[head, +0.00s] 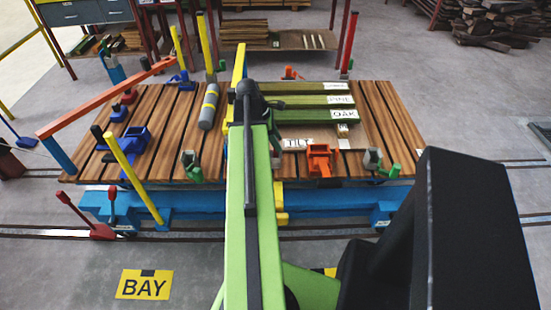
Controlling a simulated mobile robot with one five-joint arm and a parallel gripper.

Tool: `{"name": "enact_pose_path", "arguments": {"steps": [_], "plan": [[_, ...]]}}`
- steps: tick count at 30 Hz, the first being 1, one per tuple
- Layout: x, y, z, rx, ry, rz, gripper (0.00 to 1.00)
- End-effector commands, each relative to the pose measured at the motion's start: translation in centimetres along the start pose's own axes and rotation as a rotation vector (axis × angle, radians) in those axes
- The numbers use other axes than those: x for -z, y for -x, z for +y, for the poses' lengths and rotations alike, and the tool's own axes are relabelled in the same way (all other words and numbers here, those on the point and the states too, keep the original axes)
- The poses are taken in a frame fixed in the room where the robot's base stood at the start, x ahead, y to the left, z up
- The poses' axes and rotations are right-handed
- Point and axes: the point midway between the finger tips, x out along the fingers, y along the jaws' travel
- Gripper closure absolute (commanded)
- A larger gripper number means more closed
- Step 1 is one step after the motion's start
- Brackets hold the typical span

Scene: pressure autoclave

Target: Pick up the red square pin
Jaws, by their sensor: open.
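I cannot tell for sure which thing is the red square pin. An upright red post (348,42) stands at the back right corner of the slatted deck. A small red piece (128,96) lies on the deck's left part, near blue clamps. My green and black arm (248,190) rises through the middle of the head view, over the deck. It hides part of the deck behind it. My gripper's fingers do not show; the arm blocks that area or they are out of sight.
The slatted deck (168,135) carries green boards (310,102) marked with wood names, a grey and yellow cylinder (209,106) and an orange clamp (321,160). Yellow posts and an orange rail (105,97) stand around its left side. A red-handled jack (102,229) is at the front left. Open floor lies in front.

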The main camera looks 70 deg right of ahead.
Motion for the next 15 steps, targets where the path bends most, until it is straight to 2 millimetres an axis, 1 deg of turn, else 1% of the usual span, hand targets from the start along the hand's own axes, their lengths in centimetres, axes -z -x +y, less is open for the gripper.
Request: {"name": "enact_pose_path", "arguments": {"steps": [2, 11, 15], "plan": [[-0.04, 0.13, 0.00, 0.000, 0.000, 0.000, 0.59], [-0.04, 0.13, -0.01, 0.000, 0.000, 0.000, 0.99], [-0.04, 0.12, -0.01, 0.001, 0.000, 0.000, 1.00]]}}
